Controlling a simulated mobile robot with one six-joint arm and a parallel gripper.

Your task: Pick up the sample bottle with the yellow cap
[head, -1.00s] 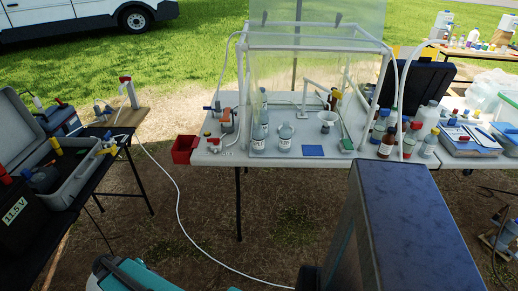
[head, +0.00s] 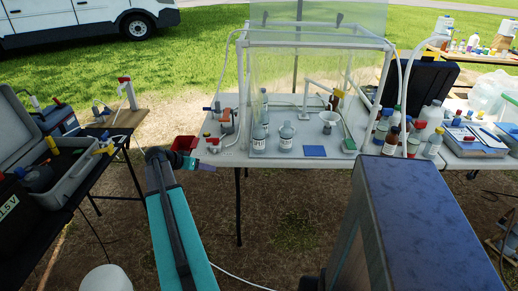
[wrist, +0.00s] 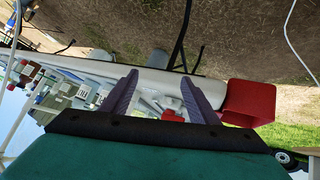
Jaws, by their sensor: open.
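I cannot tell for certain which bottle is the yellow-capped sample bottle. My gripper (head: 212,168) is at the left front edge of the white table, beside the red bin, far from those bottles. In the wrist view, which is upside down, my gripper (wrist: 160,77) has its two purple fingers apart with nothing between them. The white table edge and small bottles show beyond them.
The red bin (head: 184,144) hangs at the white table's left end. A clear framed enclosure (head: 316,80) stands on the table, with bottles, a funnel and a blue pad (head: 314,151). An open grey case (head: 75,172) is on the left. Brown bottle (head: 391,141) stands right.

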